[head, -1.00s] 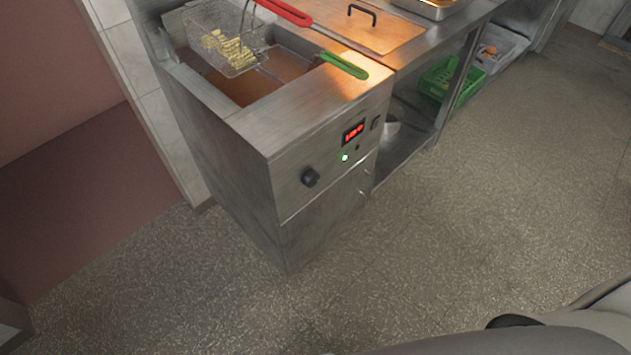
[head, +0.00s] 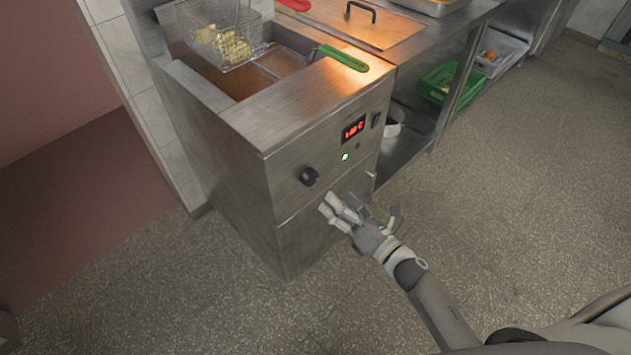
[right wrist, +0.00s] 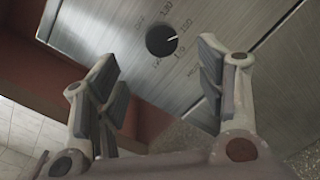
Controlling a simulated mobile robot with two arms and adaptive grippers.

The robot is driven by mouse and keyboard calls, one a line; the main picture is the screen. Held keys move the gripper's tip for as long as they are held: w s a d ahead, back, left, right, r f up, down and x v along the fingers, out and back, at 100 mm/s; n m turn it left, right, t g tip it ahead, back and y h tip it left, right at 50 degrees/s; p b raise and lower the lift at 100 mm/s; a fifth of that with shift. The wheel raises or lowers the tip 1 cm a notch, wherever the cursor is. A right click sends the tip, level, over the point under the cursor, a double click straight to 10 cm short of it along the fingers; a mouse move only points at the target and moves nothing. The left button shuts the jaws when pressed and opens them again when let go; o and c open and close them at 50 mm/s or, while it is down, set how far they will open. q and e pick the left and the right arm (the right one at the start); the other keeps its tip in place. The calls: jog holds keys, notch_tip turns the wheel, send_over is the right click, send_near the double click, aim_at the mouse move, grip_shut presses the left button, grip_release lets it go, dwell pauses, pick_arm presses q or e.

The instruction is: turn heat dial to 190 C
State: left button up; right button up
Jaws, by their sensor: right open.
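The black heat dial (head: 309,176) is on the front panel of the steel fryer (head: 230,190), left of a red lit display (head: 353,130) whose digits I cannot read surely. The dial also shows in the right wrist view (right wrist: 161,41), with a white pointer mark and printed numbers around it. My right gripper (head: 352,210) is open and empty, below and to the right of the dial in the head view. In the right wrist view its fingers (right wrist: 165,85) stand apart, with the dial beyond the gap between them. My left gripper is not in view.
A green indicator light (head: 345,157) and a dark switch (head: 376,119) are on the same panel. A green crate (head: 449,82) sits on the lower shelf. Floor in front is clear.

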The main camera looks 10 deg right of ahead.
aim_at(313, 179)
jog(key=x, duration=0.9)
jog(key=shift+w+a+f+p, duration=0.1)
jog(key=shift+w+p, duration=0.1)
jog(key=shift+p, duration=0.15)
jog(key=c, duration=1)
